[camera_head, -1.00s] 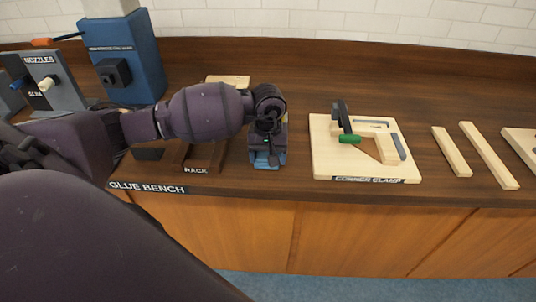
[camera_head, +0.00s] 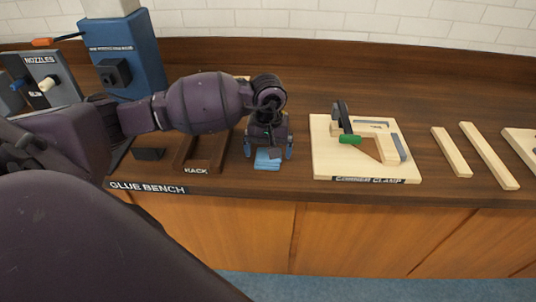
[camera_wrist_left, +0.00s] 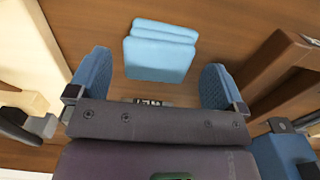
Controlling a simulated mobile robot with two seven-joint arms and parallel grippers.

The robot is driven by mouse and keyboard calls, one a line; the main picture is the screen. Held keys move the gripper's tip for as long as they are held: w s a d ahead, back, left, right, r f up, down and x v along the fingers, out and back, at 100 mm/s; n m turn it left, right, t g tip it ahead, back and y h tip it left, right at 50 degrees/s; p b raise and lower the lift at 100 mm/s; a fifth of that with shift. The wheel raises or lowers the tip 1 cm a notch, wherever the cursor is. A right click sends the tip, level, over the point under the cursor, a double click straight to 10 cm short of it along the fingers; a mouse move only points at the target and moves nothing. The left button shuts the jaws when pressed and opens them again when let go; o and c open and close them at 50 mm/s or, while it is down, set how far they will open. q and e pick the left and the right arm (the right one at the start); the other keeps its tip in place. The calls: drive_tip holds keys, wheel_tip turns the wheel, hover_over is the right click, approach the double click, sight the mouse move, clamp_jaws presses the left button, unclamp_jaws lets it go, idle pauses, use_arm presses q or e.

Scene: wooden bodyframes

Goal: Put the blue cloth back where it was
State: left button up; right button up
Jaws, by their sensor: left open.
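The folded blue cloth (camera_head: 267,161) lies on the bench between the rack and the corner clamp board. My left gripper (camera_head: 268,150) is open above and around it, with one blue fingertip on each side. In the left wrist view the cloth (camera_wrist_left: 160,50) lies between the open fingers (camera_wrist_left: 156,78), apart from both. A small dark label (camera_wrist_left: 152,101) with white letters shows on the bench beside the cloth, partly hidden by my gripper. My right gripper is not in view.
The wooden rack (camera_head: 205,165) stands just left of the cloth, with a small dark block (camera_head: 149,154) beyond it. The corner clamp board (camera_head: 318,150) is to the right, then loose wood strips (camera_head: 488,155). The blue machine (camera_head: 135,60) stands at the back left.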

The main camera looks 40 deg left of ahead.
use_arm(q)
wheel_tip(320, 180, up, 10)
drive_tip(key=shift+f, duration=0.2)
idle(0.5)
